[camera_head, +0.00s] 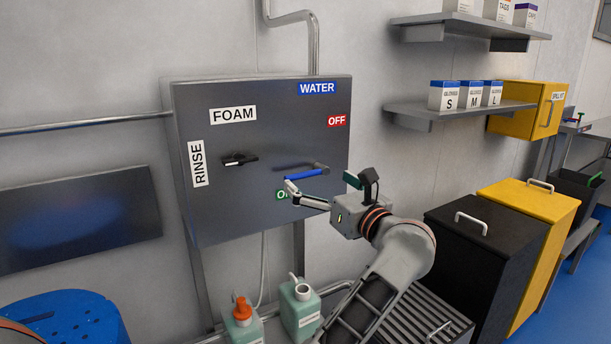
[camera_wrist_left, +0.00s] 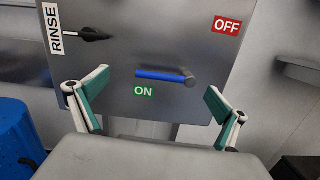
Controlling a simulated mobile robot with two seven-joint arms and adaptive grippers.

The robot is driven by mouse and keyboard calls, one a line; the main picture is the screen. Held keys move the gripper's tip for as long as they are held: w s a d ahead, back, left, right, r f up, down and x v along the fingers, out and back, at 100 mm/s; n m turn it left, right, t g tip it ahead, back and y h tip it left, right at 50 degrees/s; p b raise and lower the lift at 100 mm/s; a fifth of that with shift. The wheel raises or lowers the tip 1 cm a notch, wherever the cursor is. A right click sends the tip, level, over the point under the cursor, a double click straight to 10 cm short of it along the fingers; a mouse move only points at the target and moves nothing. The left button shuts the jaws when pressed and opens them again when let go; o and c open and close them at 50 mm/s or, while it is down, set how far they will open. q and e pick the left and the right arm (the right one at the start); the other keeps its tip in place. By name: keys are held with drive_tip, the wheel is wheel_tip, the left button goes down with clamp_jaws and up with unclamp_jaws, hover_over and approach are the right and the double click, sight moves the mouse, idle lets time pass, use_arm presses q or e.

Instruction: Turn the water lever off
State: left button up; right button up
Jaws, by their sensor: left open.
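The water lever (camera_head: 305,174) has a blue handle and a grey pivot at its right end, on a dark grey panel (camera_head: 260,215). It lies nearly level, handle pointing left, just above the green ON label (camera_wrist_left: 144,91). The red OFF label (camera_head: 337,121) is higher up, to the right. In the left wrist view the lever (camera_wrist_left: 162,75) shows whole, beyond and between the fingers. My left gripper (camera_head: 320,184) is open and empty in front of the panel, its fingers (camera_wrist_left: 150,105) spread to either side of the lever. Contact is not visible. My right gripper is not in view.
A black selector knob (camera_head: 240,159) sits left of the lever, by the FOAM and RINSE labels. Green jugs (camera_head: 300,310) stand below the panel. A black bin (camera_head: 480,245) and a yellow bin (camera_head: 535,205) stand to the right, under a shelf (camera_head: 455,112).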

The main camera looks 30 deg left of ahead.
sight(307, 175)
use_arm(q)
drive_tip(key=shift+n+g+h, duration=0.3)
drive_tip(key=shift+n+h, duration=0.1)
drive_tip(key=x, duration=0.5)
drive_tip(key=f+x, duration=0.1)
drive_tip(key=x, duration=0.1)
drive_tip(key=shift+w, duration=0.55)
drive_tip(key=shift+f, duration=0.1)
drive_tip(key=c, duration=1.4)
drive_tip(key=shift+a, duration=0.1)
